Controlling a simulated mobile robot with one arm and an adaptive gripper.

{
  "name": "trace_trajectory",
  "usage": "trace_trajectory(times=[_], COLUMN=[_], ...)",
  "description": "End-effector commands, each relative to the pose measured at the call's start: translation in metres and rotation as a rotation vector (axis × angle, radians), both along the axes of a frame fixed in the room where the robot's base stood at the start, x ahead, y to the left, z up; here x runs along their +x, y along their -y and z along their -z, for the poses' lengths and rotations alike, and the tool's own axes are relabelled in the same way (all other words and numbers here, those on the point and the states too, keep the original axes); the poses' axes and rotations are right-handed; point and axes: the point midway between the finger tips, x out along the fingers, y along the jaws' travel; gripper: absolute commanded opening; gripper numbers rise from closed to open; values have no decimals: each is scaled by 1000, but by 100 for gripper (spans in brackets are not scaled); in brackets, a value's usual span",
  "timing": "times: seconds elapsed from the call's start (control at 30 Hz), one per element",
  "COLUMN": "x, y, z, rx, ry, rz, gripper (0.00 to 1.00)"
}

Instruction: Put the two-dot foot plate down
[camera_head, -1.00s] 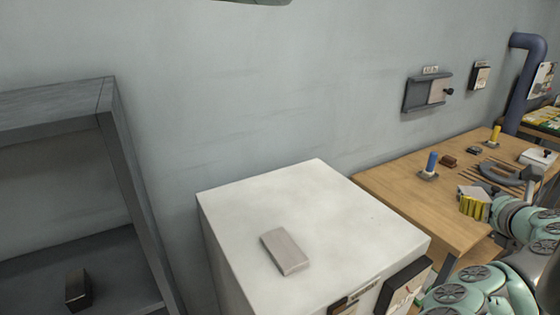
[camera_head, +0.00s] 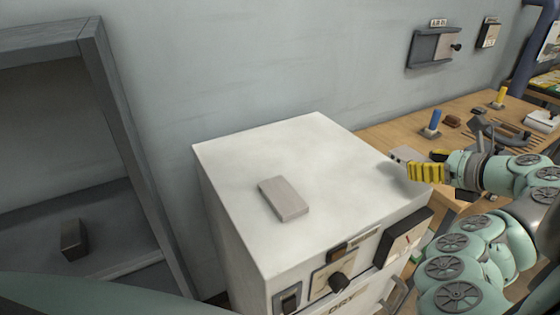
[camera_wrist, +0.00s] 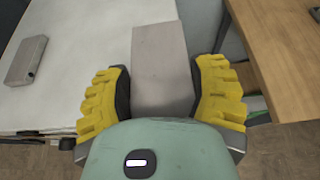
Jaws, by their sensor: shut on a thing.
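My gripper (camera_head: 427,172) is shut on a flat grey plate (camera_wrist: 160,52), held between the yellow finger pads in the wrist view. In the head view this plate (camera_head: 402,154) shows only in part behind the fingers. The held plate is above the right edge of the white cabinet's top (camera_head: 330,150). A second grey plate (camera_head: 285,198) lies flat on that top, to the left of my gripper; it also shows in the wrist view (camera_wrist: 27,60).
The cabinet top is clear around the lying plate. A wooden bench (camera_head: 400,130) stands behind on the right, with a blue peg (camera_head: 434,120), a yellow peg (camera_head: 500,97) and tools. A grey shelf (camera_head: 125,145) at left holds a dark block (camera_head: 73,240).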

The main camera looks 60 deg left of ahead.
Motion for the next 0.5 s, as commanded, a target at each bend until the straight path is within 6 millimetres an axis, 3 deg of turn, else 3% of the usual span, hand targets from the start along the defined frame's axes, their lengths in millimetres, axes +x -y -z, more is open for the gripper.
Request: trace_trajectory(times=[0.3,0.5], x=[-58,-81], y=[-35,-49], z=[3,7], rx=[1,2], ry=[-4,-1], rz=[-10,-6], gripper=[17,17])
